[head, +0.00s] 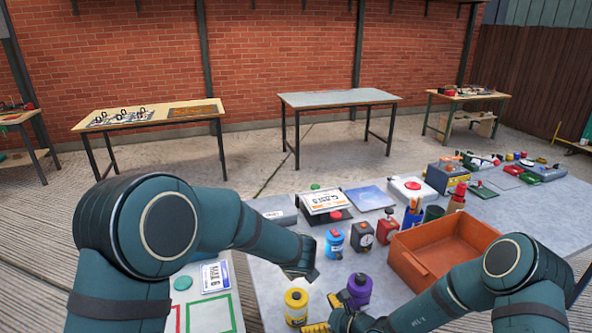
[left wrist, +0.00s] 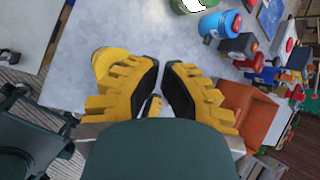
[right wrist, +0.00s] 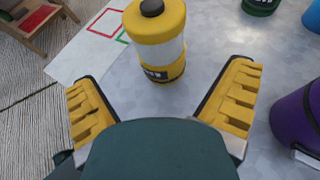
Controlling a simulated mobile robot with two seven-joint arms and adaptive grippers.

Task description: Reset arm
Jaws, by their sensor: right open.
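My right gripper (head: 328,315) is low over the near edge of the grey table, beside a yellow bottle (head: 296,307) and a purple bottle (head: 361,288). In the right wrist view its fingers (right wrist: 165,88) are wide apart and empty. The yellow bottle (right wrist: 157,40) stands upright beyond them and the purple bottle (right wrist: 298,118) is to the right. My left arm reaches over the table's left part; its fingers are hidden in the head view. In the left wrist view the left fingers (left wrist: 163,75) lie close together with a narrow gap, and how far they are open is unclear.
An orange open crate (head: 440,250) stands right of the purple bottle. A blue bottle (head: 334,243), a red gadget (head: 387,228) and several devices line the table behind. A white board (head: 205,295) with coloured squares lies left. Bare grey table shows between the blue bottle and purple bottle.

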